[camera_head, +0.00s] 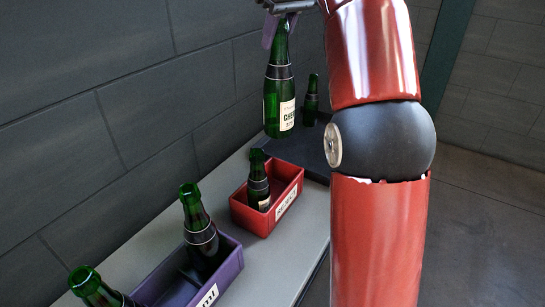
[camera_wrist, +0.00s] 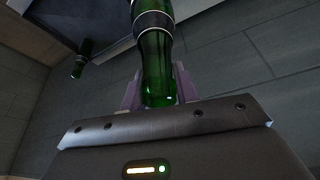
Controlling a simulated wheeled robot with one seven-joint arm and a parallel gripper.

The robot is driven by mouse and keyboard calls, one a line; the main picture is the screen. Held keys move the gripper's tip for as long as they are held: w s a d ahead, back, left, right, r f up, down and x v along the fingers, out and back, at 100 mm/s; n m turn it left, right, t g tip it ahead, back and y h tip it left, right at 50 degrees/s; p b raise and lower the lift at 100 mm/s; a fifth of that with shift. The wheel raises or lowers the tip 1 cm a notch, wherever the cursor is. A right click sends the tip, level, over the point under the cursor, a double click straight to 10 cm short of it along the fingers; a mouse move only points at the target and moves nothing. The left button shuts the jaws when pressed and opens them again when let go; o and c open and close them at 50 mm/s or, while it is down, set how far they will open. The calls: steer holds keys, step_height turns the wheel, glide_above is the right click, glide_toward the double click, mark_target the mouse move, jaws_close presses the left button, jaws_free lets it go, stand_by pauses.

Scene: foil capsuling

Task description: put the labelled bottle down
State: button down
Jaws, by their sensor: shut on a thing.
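The labelled bottle (camera_head: 279,98) is green with a cream label and dark bands, and hangs upright in the air. My gripper (camera_head: 279,28) is shut on its neck from above. In the wrist view the bottle (camera_wrist: 156,62) rises from between the purple fingers of my gripper (camera_wrist: 158,92). Below and behind it in the head view is a dark tray (camera_head: 300,150), with another green bottle (camera_head: 311,100) standing at its far part. My arm hides the tray's right side.
A red box (camera_head: 246,215) with a white label holds one green bottle (camera_head: 258,182). Nearer is a purple box (camera_head: 229,262) with a green bottle (camera_head: 203,235) in it; another bottle (camera_head: 95,288) is at the lower left. A dark wall runs along the left. Grey table (camera_head: 283,262) shows bare at front right.

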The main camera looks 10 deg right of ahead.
mark_target(290, 90)
step_height(290, 90, down, 20)
steer(key=b, duration=0.9)
steer(key=shift+r, duration=0.15)
steer(key=shift+f, duration=0.2)
steer(key=c, duration=1.1)
jaws_free()
steer(key=shift+o, duration=0.2)
steer(key=shift+r, duration=0.55)
steer(key=p+v, duration=0.3)
steer(key=v, duration=0.8)
steer(key=shift+s+d+r+p, duration=0.1)
steer(key=shift+s+r+p, duration=0.05)
steer(key=shift+p, duration=0.15)
